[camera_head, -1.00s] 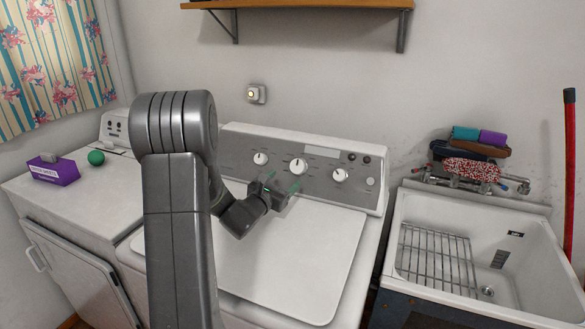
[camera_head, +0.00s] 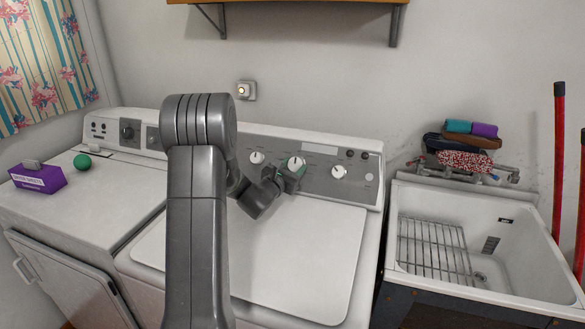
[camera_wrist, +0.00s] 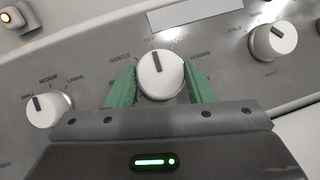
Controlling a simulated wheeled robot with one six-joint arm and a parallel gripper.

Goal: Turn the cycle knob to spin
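The cycle knob (camera_head: 296,162) is the white middle knob on the washer's grey control panel (camera_head: 321,177). In the wrist view the cycle knob (camera_wrist: 160,76) has its dark pointer straight up, tilted slightly left, between "GENTLE" at upper left and "NORMAL" at right. A spin label is not readable. My gripper (camera_head: 288,173) is at this knob. In the wrist view its green fingers stand on either side of the knob, apart, with the knob between them. The fingers are very close to the knob's sides; I cannot tell whether they touch it.
A smaller knob (camera_wrist: 44,110) with "SMALL, MEDIUM, LARGE" is left of the cycle knob, and another (camera_wrist: 272,42) is to its right. The washer lid (camera_head: 300,262) is clear. A utility tub (camera_head: 505,285) with a rack stands right. A purple box (camera_head: 38,178) sits left.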

